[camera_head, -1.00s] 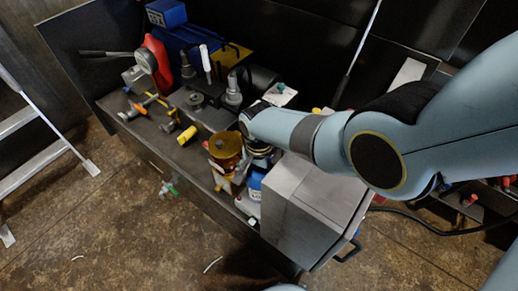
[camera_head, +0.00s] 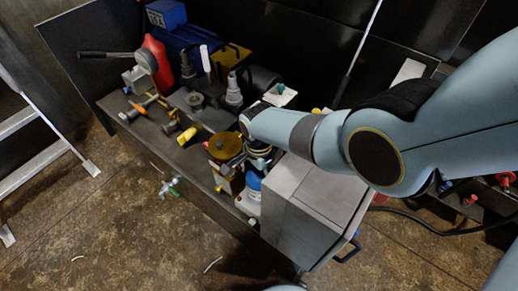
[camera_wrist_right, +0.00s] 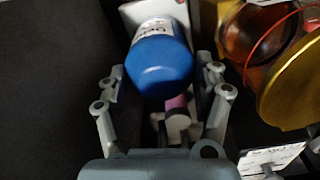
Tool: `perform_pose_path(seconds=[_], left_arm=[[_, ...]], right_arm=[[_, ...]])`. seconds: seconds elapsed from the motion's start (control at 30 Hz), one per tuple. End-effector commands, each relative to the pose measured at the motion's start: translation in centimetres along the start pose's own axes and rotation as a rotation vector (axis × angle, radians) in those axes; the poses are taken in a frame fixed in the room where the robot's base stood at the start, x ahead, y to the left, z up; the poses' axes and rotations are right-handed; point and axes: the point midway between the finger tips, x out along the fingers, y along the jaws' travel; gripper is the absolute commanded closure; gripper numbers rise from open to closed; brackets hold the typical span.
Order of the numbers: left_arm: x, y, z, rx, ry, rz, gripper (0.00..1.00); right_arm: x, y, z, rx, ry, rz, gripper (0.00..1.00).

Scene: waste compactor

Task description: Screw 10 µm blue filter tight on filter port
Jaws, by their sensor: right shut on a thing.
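A blue-topped canister with a white label (camera_wrist_right: 158,60), which looks like the blue filter, sits between the fingers of my right gripper (camera_wrist_right: 165,95) in the right wrist view. The gripper is shut on it. In the head view its blue top (camera_head: 254,181) and white body show below my right wrist, beside the grey box. My right gripper is mostly hidden there by the wrist. A pink and white piece shows below the blue end in the wrist view. I cannot make out the filter port for certain. My left gripper is not in view.
An amber, gold-topped vessel (camera_head: 225,145) stands close on the left of my right gripper. A grey box (camera_head: 310,205) is close on its right. Several fittings, a yellow part (camera_head: 187,136) and a red bottle (camera_head: 155,55) occupy the bench.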

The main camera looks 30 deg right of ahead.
Motion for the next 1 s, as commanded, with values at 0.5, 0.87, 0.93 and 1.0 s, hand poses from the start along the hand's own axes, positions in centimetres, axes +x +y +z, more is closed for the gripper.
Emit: perform_pose_path(seconds=[0.5, 0.87, 0.93, 1.0], left_arm=[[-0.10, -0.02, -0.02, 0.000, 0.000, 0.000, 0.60], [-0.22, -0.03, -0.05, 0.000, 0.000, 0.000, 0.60], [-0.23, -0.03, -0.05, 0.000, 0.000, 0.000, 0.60], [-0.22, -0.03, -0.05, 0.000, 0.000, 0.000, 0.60]], right_arm=[[-0.01, -0.01, 0.03, 0.226, -0.001, 0.000, 0.71], [0.03, 0.00, 0.04, 0.553, -0.001, 0.000, 0.71], [0.03, -0.01, 0.04, 0.591, -0.001, -0.001, 0.71], [0.04, -0.01, 0.05, 0.596, -0.001, -0.001, 0.71]])
